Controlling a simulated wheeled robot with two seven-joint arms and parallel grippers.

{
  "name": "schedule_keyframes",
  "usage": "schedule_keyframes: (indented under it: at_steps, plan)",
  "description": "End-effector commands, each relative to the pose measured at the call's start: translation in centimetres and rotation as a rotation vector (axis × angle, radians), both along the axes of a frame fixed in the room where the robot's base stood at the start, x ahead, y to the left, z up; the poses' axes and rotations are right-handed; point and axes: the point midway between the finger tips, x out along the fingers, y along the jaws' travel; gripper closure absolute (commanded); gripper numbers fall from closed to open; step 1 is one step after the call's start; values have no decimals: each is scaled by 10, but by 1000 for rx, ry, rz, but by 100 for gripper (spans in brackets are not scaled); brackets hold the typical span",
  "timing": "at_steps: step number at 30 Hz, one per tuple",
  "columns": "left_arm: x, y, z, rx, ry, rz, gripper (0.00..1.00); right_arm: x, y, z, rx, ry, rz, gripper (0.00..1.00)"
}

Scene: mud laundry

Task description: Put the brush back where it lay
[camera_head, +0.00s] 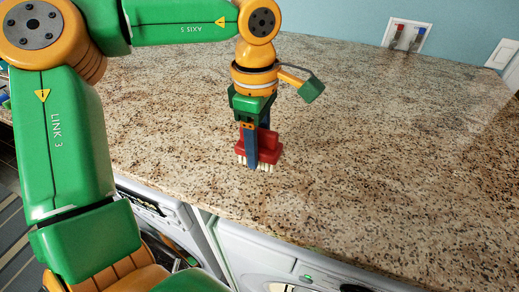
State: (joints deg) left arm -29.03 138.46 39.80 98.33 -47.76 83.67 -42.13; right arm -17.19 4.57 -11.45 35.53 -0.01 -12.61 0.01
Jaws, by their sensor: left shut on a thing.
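A red brush (269,147) with pale bristles pointing down shows near the middle of the head view. My left gripper (252,158) comes down from above and is shut on the brush, with a blue finger in front of its red body. The bristles are at or just above the speckled stone countertop (400,170); I cannot tell whether they touch it. My right gripper is not in view.
The countertop is clear to the right and behind the brush. Its front edge runs below the gripper, above white front-loading machines (290,262). A wall box with red and blue valves (406,36) is at the back.

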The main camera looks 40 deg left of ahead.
Motion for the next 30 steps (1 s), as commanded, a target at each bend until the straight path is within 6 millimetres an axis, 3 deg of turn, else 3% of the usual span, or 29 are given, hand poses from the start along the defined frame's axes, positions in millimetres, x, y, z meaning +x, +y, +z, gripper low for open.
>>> schedule_keyframes:
  at_steps: [3,6,16,17,19,30]
  plan:
    - [1,3,-18,-2,8,-1,97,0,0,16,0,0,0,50]
    - [1,3,-32,-1,4,1,97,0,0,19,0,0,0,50]
    - [2,2,-39,0,0,2,97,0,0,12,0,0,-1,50]
    - [2,2,-37,0,0,2,37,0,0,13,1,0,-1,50]
    - [2,2,-37,0,1,2,18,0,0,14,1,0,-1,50]
    - [2,2,-31,0,-1,3,15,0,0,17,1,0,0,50]
